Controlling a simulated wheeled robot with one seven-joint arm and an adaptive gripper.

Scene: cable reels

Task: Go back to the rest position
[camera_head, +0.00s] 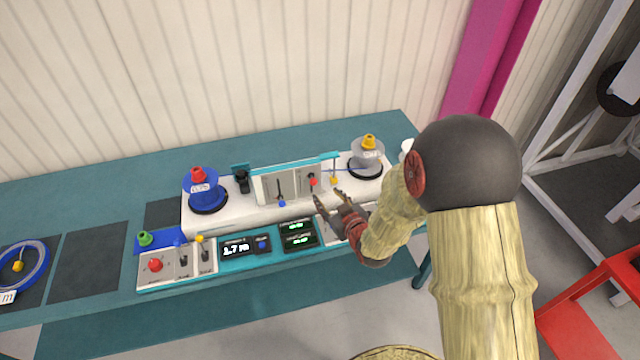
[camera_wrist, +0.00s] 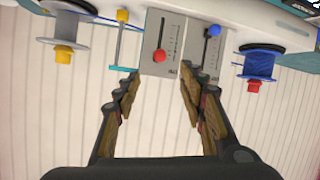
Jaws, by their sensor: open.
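My gripper (camera_head: 330,203) is over the front right part of the white machine on the teal table, near the slider panel. In the wrist view my gripper (camera_wrist: 158,85) has its two fingers apart with nothing between them. Beyond the fingertips is the grey slider panel (camera_wrist: 150,58) with a red knob (camera_wrist: 159,56) and a blue knob (camera_wrist: 213,31). In the head view the red knob (camera_head: 313,182) sits just beyond the fingers, and the blue knob (camera_head: 282,204) is to their left. I cannot tell whether a finger touches the panel.
A blue cable reel (camera_head: 206,196) stands at the machine's left, a grey reel (camera_head: 366,160) at its right. A front control panel (camera_head: 175,265) has switches and displays. A blue cable coil (camera_head: 40,262) lies far left. A red frame (camera_head: 600,310) stands on the floor at right.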

